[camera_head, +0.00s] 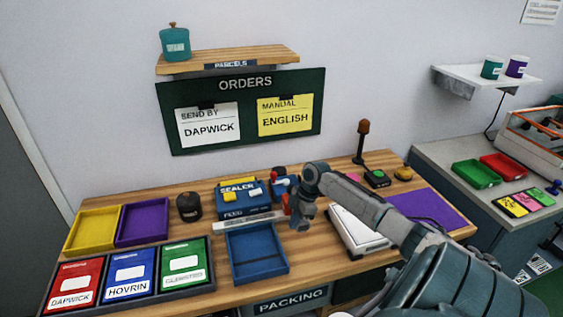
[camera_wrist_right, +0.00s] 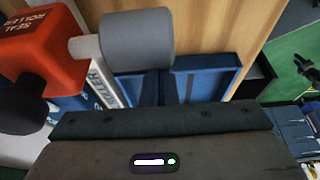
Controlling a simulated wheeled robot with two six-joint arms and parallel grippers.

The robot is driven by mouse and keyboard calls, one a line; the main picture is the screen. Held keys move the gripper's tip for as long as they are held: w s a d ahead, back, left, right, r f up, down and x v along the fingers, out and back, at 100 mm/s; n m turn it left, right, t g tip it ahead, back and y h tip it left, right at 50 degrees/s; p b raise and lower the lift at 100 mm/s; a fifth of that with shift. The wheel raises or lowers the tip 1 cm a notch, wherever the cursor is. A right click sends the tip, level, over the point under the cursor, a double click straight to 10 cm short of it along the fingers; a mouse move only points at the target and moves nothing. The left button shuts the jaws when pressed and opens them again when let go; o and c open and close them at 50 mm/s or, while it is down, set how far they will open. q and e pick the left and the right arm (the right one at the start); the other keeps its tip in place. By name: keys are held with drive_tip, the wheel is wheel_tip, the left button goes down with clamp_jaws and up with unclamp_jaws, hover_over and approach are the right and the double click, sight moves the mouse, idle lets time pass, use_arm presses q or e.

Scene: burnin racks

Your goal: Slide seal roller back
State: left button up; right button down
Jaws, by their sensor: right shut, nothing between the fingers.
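The seal roller is a red block (camera_wrist_right: 40,42) lettered "SEAL ROLLER", with a grey cylinder (camera_wrist_right: 137,40) on its side, at the top left of the right wrist view. In the head view a small part of its red block (camera_head: 287,203) shows beside my right gripper (camera_head: 300,224). The blue sealer (camera_head: 240,200) stands just left of it, with a pale rail (camera_head: 250,221) along its front. My right gripper is shut and empty, close to the roller; I cannot tell whether they touch. My left gripper is not in view.
A blue tray (camera_head: 232,270) lies in front of the sealer. A dark jar (camera_head: 189,207) stands to its left. A white scale-like plate (camera_head: 352,236) and purple mat (camera_head: 428,207) lie to the right. Yellow (camera_head: 92,214) and purple trays (camera_head: 142,208) are at left.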

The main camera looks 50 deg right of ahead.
drive_tip(key=shift+s+d+r, duration=0.1)
drive_tip(key=shift+s, duration=0.05)
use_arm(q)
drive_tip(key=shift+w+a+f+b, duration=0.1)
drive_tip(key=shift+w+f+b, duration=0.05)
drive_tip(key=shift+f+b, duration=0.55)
use_arm(e)
wheel_tip(320, 180, up, 10)
drive_tip(key=shift+a, duration=0.35)
